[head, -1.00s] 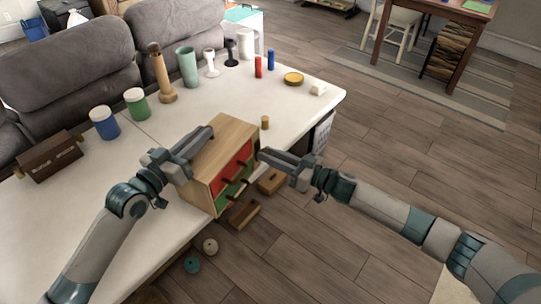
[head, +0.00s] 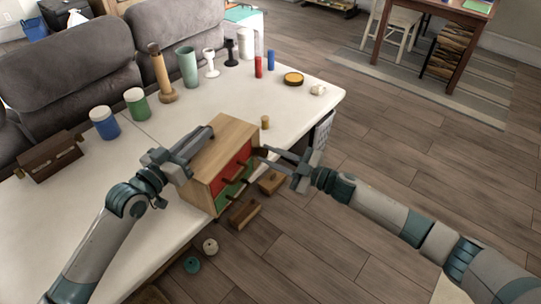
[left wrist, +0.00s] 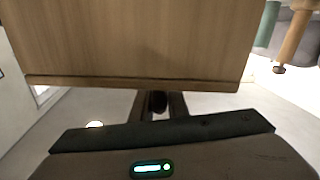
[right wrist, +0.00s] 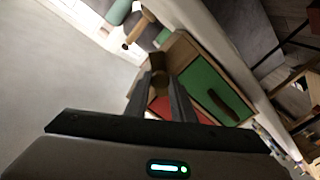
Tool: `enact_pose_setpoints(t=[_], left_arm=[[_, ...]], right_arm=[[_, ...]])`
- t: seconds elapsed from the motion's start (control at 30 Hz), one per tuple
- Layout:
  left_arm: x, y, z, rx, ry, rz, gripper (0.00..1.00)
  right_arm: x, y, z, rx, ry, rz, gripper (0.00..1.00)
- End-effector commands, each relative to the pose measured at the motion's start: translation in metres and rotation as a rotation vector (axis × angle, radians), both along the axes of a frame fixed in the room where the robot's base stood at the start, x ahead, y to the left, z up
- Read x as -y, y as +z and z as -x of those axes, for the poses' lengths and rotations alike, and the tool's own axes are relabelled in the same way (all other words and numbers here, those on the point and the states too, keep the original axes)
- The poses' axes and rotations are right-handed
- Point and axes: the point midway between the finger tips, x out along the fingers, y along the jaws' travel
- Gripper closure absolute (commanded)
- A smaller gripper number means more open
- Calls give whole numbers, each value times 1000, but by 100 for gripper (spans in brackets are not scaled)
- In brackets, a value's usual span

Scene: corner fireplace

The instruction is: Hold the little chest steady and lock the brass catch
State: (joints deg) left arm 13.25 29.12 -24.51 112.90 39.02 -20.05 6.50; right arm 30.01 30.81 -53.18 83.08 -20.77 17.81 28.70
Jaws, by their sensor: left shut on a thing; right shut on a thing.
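The little chest (head: 228,135) is a wooden box with a red front and a green front, at the near right table edge. My left gripper (head: 207,135) lies against its left side; the left wrist view shows the fingers (left wrist: 160,104) shut on a small dark part by the chest's lower edge. My right gripper (head: 264,155) is at the chest's front right edge. In the right wrist view its fingers (right wrist: 168,95) are shut on a brown piece, apparently the brass catch (right wrist: 158,63), beside the red and green fronts. The catch is mostly hidden in the head view.
Jars (head: 137,103), vases and candlesticks line the table's back, and a dark brown box (head: 48,157) sits at left. The table's middle left is clear.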

Motion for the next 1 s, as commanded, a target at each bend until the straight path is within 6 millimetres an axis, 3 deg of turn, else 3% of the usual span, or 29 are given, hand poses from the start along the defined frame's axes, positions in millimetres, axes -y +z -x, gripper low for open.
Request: enact_pose_setpoints(t=[0.6, 1.0], left_arm=[[2, -2, 1, -6, -3, 3, 100], [2, -2, 1, -6, -3, 3, 100]], right_arm=[[-4, -1, 3, 444, 8, 311, 100], [-5, -1, 3, 563, 9, 393, 100]])
